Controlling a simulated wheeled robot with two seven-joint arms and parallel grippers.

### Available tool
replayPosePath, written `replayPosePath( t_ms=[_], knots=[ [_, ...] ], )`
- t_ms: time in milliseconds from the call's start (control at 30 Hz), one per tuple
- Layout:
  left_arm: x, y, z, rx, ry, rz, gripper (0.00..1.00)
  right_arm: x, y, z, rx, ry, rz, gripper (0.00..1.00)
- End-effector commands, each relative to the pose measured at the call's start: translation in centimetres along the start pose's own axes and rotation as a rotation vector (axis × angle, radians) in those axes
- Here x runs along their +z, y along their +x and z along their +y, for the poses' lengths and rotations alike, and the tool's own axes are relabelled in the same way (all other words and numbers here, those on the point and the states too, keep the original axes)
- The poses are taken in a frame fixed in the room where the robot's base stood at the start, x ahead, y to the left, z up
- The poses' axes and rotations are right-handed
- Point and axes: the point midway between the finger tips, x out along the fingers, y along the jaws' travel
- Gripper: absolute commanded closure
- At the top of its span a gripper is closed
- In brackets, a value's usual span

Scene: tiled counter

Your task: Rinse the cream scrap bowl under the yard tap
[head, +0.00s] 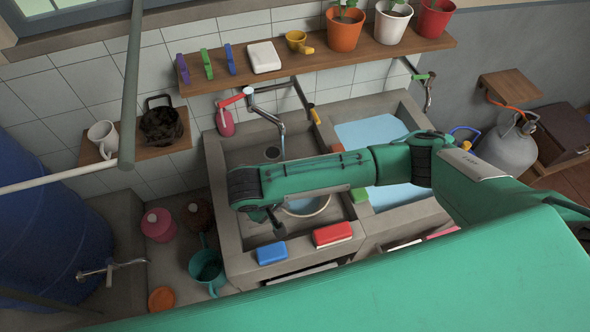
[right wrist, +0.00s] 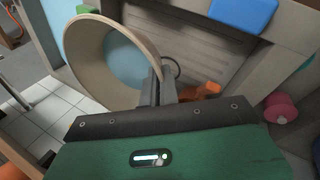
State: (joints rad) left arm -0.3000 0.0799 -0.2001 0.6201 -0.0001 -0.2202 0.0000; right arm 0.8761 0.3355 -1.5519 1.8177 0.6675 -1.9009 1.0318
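The cream bowl (right wrist: 85,45) fills the upper left of the right wrist view, its inside partly pale blue. Its rim lies between the fingers of my right gripper (right wrist: 157,85), which appears shut on it. In the head view the bowl (head: 308,212) shows low in the left basin, mostly hidden under my green right forearm. My right gripper (head: 270,222) points down beside the bowl. A wall tap with a red handle (head: 232,99) and grey spout reaches over the left basin. A tap with a green handle (head: 424,76) hangs over the right basin. My left gripper is not in view.
The right basin (head: 405,207) holds blue water. A blue sponge (head: 271,252) and red sponge (head: 332,234) lie on the front ledge. A green block (head: 359,195) sits by the divider. A shelf (head: 350,58) with pots runs above; a blue barrel (head: 45,235) stands left.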

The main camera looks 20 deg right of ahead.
Motion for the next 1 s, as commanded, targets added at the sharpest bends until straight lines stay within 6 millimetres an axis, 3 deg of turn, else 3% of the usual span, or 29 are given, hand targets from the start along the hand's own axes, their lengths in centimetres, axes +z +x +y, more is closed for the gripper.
replayPosePath(
  t_ms=[600,1000],
  knots=[
    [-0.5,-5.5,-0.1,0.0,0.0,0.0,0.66,2.8,-3.7,-0.4,0.0,-0.001,-0.001,1.0],
    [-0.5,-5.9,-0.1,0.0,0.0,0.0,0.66,4.1,-4.9,-0.9,0.0,0.001,0.001,1.0]
  ],
)
